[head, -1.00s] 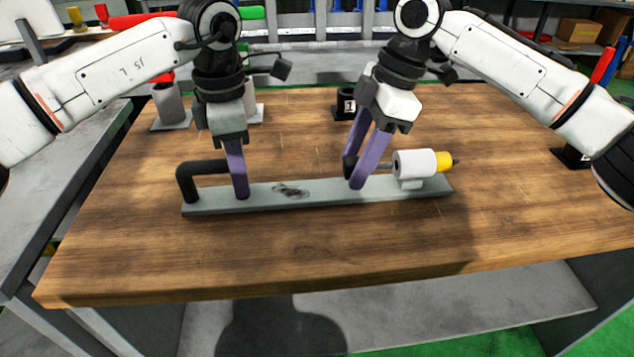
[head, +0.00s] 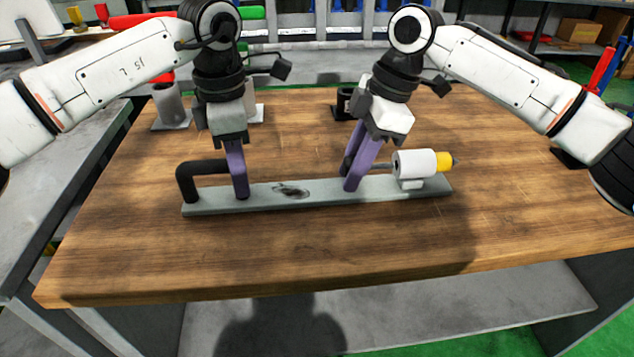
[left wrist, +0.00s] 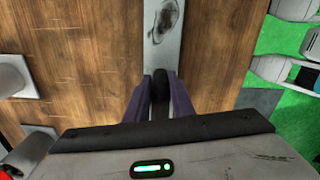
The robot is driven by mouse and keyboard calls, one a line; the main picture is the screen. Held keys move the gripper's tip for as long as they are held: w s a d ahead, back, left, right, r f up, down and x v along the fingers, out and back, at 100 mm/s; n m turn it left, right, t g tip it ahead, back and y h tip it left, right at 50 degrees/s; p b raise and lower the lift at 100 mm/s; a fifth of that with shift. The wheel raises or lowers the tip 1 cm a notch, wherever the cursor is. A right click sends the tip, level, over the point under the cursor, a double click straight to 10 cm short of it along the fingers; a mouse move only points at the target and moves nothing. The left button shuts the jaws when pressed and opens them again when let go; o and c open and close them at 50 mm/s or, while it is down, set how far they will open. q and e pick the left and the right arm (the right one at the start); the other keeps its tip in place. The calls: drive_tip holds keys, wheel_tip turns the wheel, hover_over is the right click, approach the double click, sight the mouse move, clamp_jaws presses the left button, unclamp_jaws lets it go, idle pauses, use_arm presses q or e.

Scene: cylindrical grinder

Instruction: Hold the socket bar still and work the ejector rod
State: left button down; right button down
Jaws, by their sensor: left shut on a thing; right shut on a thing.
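The socket bar is a long grey plate (head: 265,193) lying on the wooden bench, with a black bent handle (head: 186,180) at its left end. A white cylinder (head: 413,163) with a yellow collar (head: 443,161) is mounted at its right end. My left gripper (head: 239,194) is shut on the black handle, which also shows between its fingers in the left wrist view (left wrist: 160,92). My right gripper (head: 351,184) is shut on the ejector rod (head: 382,165), left of the cylinder. The fingers hide the rod's left end.
The wooden bench top (head: 300,240) is clear in front of the bar. Grey holders (head: 170,106) stand at the back left, and a black numbered holder (head: 345,101) stands behind my right gripper. Another dark holder is partly hidden by my right arm.

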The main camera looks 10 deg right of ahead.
drive_tip(key=shift+d, duration=0.15)
use_arm(q)
drive_tip(key=shift+w+a, duration=0.1)
use_arm(e)
drive_tip(key=shift+d, duration=1.35)
drive_tip(key=c, duration=1.4)
unclamp_jaws()
drive_tip(key=shift+o, duration=0.2)
drive_tip(key=shift+r, duration=4.05)
use_arm(q)
drive_tip(key=c, duration=1.5)
unclamp_jaws()
drive_tip(key=shift+o, duration=0.2)
